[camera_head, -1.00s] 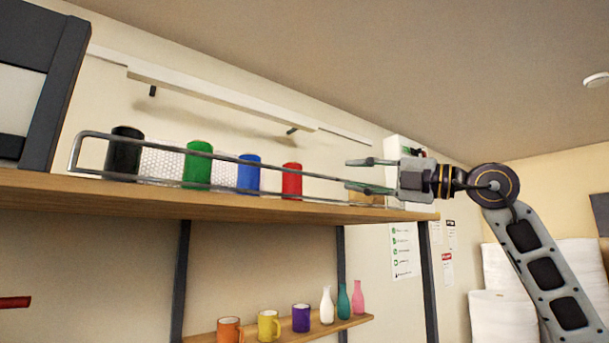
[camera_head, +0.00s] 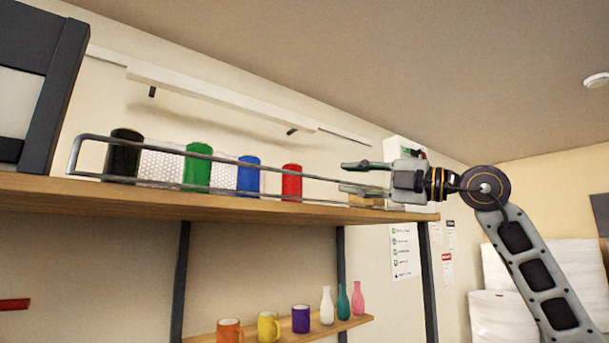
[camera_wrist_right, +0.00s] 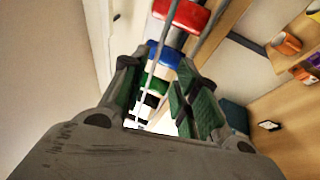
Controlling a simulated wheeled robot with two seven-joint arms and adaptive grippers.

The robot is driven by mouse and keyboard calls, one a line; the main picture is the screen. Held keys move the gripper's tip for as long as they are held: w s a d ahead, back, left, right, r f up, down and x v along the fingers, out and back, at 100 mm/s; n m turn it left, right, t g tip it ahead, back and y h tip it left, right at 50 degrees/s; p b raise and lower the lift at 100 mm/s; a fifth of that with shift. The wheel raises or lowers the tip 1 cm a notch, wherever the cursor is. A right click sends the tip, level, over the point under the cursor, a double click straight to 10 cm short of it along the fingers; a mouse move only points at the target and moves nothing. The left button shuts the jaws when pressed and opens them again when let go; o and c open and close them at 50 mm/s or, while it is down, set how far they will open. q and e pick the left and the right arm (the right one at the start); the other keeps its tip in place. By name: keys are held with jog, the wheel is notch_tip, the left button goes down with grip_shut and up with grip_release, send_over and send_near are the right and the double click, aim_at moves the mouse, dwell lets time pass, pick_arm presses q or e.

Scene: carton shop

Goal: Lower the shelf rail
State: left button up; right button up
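The shelf rail (camera_head: 215,157) is a grey wire loop, raised along the front edge of the upper wooden shelf (camera_head: 130,199), in front of several mugs. My right gripper (camera_head: 350,177) is at the rail's right end, its fingers apart one above the other. The rail's upper bar runs towards the gap between them; I cannot tell if they touch it. In the right wrist view the rail's bars (camera_wrist_right: 206,30) run down towards the open right gripper (camera_wrist_right: 160,85) with its green-lined fingers. My left gripper is out of view.
Black, green (camera_head: 197,166), blue (camera_head: 248,176) and red (camera_head: 292,182) mugs stand behind the rail. A lower shelf (camera_head: 290,332) holds mugs and bottles. A dark frame (camera_head: 50,95) stands at the shelf's left. A white box (camera_head: 398,150) stands behind my right gripper.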

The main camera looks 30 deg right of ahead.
aim_at(306, 175)
jog(key=p+x, duration=0.4)
jog(key=x, duration=0.7)
jog(key=shift+a+r, duration=0.15)
jog(key=shift+r, duration=0.05)
jog(key=shift+w+a+p, duration=0.25)
jog(key=shift+w+p, duration=0.05)
jog(key=shift+w, duration=0.35)
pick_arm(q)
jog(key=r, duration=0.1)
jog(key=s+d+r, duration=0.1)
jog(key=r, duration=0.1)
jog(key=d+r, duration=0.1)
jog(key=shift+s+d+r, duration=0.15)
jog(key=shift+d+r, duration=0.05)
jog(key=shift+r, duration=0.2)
pick_arm(e)
jog(key=shift+c, duration=0.3)
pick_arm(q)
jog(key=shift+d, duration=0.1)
pick_arm(e)
grip_shut()
